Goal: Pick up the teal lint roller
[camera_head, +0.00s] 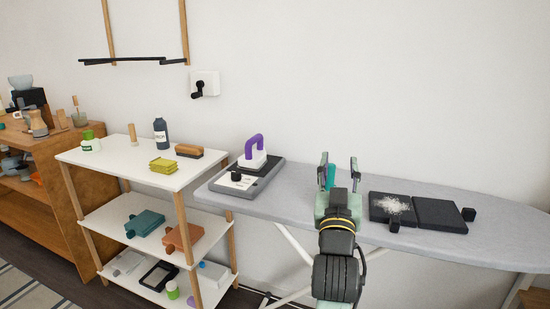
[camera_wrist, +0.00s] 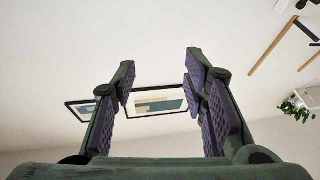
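A small teal upright piece (camera_head: 331,176), which looks like the lint roller, shows in the head view on the ironing board, behind my gripper. Its lower part is hidden by my gripper, so its full shape cannot be told. My gripper (camera_head: 339,165) is open, its two fingers pointing up in the head view. In the wrist view my gripper (camera_wrist: 160,75) shows spread fingers with purple pads and nothing between them. The teal piece does not show in the wrist view, which faces a pale surface with framed pictures.
The grey ironing board (camera_head: 300,190) carries a purple-handled iron (camera_head: 252,158) at left and dark pads (camera_head: 438,214) at right, one with white fluff. A white shelf (camera_head: 115,160) at left holds a dark bottle (camera_head: 161,133), brushes and a teal block (camera_head: 145,222).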

